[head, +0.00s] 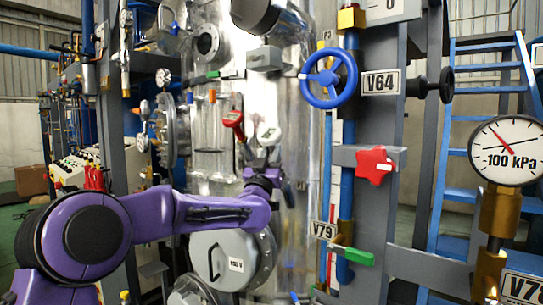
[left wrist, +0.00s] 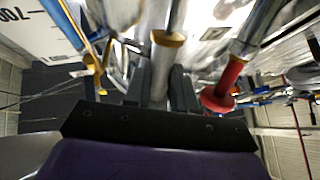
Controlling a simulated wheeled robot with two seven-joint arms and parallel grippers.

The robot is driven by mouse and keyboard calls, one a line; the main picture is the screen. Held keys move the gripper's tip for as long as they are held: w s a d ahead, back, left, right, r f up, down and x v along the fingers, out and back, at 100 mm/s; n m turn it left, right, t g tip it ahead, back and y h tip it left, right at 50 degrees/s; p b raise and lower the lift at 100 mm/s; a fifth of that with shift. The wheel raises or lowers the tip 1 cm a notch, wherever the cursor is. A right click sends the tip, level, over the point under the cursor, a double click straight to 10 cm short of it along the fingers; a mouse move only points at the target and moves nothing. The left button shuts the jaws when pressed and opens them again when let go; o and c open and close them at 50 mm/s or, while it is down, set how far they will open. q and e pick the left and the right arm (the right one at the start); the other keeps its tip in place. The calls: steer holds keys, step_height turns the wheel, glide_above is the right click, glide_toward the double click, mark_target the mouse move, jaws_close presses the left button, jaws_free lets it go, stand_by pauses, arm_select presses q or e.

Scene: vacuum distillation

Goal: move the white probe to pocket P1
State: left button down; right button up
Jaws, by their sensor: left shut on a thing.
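The white probe (head: 268,134) is in front of the shiny steel vessel in the head view, right of the red probe (head: 233,120). My left gripper (head: 266,154) is at the white probe from below, its fingers small in this view. In the left wrist view the gripper (left wrist: 160,82) is shut on the pale body of the white probe (left wrist: 161,72), and a tan ring shows beyond it. The red probe (left wrist: 222,88) stands apart to the right there. I cannot tell whether the white probe's stem is in a pocket. I cannot make out a P1 label. My right gripper is out of view.
The steel vessel (head: 292,90) fills the middle. On the right are a blue handwheel (head: 328,79) by the V64 sign (head: 381,82), a red star knob (head: 375,165), a green handle (head: 354,256) and a gauge (head: 508,150). A round flanged hatch (head: 222,261) is below my left wrist.

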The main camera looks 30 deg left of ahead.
arm_select(q)
steer(key=shift+w+a+f+b, duration=0.15)
steer(key=shift+w+f+b, duration=0.45)
steer(key=shift+f, duration=0.4)
steer(key=shift+w+a+f+b, duration=0.1)
steer(key=shift+w+f+b, duration=0.25)
steer(key=shift+w+f, duration=0.5)
steer(key=shift+w+a+f+b, duration=0.1)
steer(key=shift+w+f+b, duration=0.15)
steer(key=shift+w+f, duration=0.35)
steer(key=shift+w+a+f+b, duration=0.1)
steer(key=shift+w+f+b, duration=0.15)
steer(key=shift+f, duration=0.5)
steer(key=shift+w+a+f+b, duration=0.1)
steer(key=shift+w+f+b, duration=0.1)
steer(key=shift+w+f, duration=0.4)
steer(key=c, duration=0.8)
jaws_free()
steer(key=shift+s, duration=0.15)
steer(key=shift+c, duration=0.2)
steer(key=b+v, duration=0.5)
steer(key=v, duration=0.5)
steer(key=shift+s+f, duration=0.2)
steer(key=shift+s, duration=0.05)
steer(key=shift+d, duration=0.1)
